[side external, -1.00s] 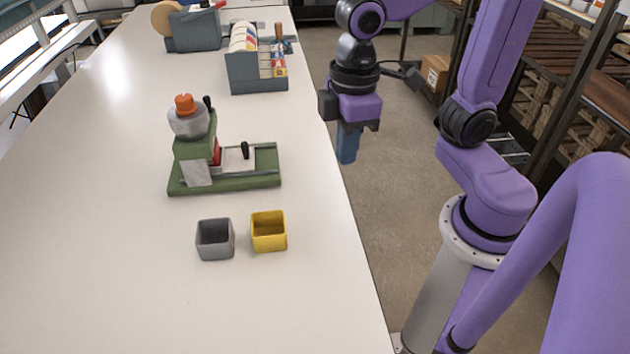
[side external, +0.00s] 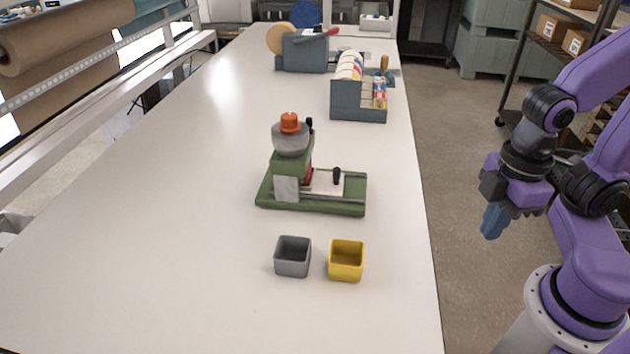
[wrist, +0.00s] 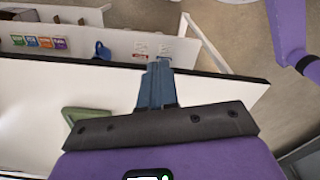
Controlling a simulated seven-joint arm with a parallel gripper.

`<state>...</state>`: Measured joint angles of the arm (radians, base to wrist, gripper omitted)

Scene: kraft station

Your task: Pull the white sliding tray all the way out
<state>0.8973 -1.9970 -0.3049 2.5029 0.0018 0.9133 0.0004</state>
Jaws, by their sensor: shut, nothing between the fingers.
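The white sliding tray (side external: 325,188) sits on the green base of a slicer-like machine (side external: 290,206), with a small black knob (side external: 337,174) standing on it. The machine has a grey bowl and an orange cap on top. My gripper (side external: 490,236) is off the right edge of the table, well apart from the tray, with its blue fingers shut and empty, pointing down. In the wrist view the blue fingers (wrist: 156,84) are together. There, a green corner of the machine (wrist: 88,114) shows at the left; the tray is hidden.
A grey cup (side external: 293,257) and a yellow cup (side external: 346,262) stand in front of the machine. A grey rack with labelled rolls (side external: 358,112) and a tape dispenser (side external: 304,52) stand farther back. The white table (side external: 180,250) is clear at the left.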

